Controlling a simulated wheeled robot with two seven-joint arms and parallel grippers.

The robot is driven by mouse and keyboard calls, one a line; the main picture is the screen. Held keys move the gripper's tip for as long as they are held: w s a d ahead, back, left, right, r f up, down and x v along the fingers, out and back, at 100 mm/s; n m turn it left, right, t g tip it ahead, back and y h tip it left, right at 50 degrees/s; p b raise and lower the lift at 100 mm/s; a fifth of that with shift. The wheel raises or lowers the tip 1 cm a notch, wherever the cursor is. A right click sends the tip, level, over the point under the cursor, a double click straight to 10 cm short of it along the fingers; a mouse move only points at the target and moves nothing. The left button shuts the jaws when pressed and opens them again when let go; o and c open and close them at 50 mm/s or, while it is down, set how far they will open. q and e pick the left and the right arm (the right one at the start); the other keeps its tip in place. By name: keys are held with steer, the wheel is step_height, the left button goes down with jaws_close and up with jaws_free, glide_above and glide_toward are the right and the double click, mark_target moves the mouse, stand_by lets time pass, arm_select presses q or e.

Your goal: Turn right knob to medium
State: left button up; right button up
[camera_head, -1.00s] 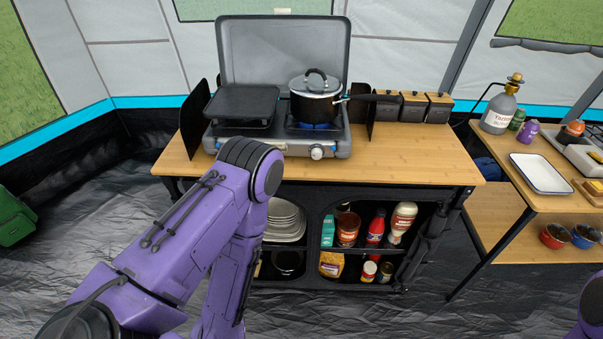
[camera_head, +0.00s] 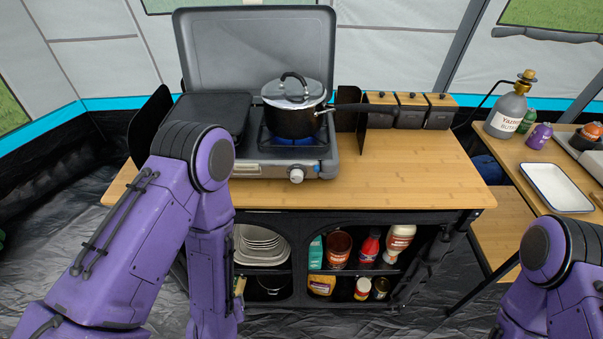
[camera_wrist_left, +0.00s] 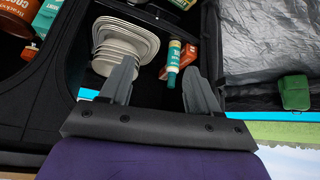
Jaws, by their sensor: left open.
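The right knob (camera_head: 296,175) is a round silver dial on the front of the camping stove (camera_head: 265,172), below the lit right burner. A dark pot (camera_head: 292,122) with a glass lid stands on that burner, with blue flame under it. My left arm comes in from the left and hides the left part of the stove front. In the left wrist view my left gripper (camera_wrist_left: 155,88) is open and empty, facing the shelf under the counter, apart from the stove. The left gripper's fingers do not show in the head view. Only part of my right arm shows at lower right.
The wooden counter (camera_head: 400,175) is clear to the right of the stove. Several canisters (camera_head: 410,110) stand behind it. White plates (camera_head: 262,245) are stacked on the shelf below, also seen in the wrist view (camera_wrist_left: 118,48). A side table with a white tray (camera_head: 556,187) stands at right.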

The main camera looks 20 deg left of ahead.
arm_select(q)
steer(key=w+d+r+t+b, duration=0.2)
steer(key=w+d+t+b, duration=0.15)
steer(key=w, duration=0.65)
steer(key=t+y+b, duration=0.2)
steer(key=t+b, duration=0.5)
steer(key=t, duration=0.1)
glide_toward(297, 179)
steer(key=x, duration=0.8)
steer(key=shift+w+p, duration=0.15)
steer(key=shift+p, duration=0.15)
steer(key=shift+w+a, duration=0.15)
steer(key=shift+w, duration=0.2)
arm_select(e)
step_height(297, 179, down, 12)
steer(key=shift+s+d+f, duration=0.15)
steer(key=shift+s+f, duration=0.1)
steer(key=shift+s, duration=0.15)
arm_select(q)
steer(key=c, duration=1)
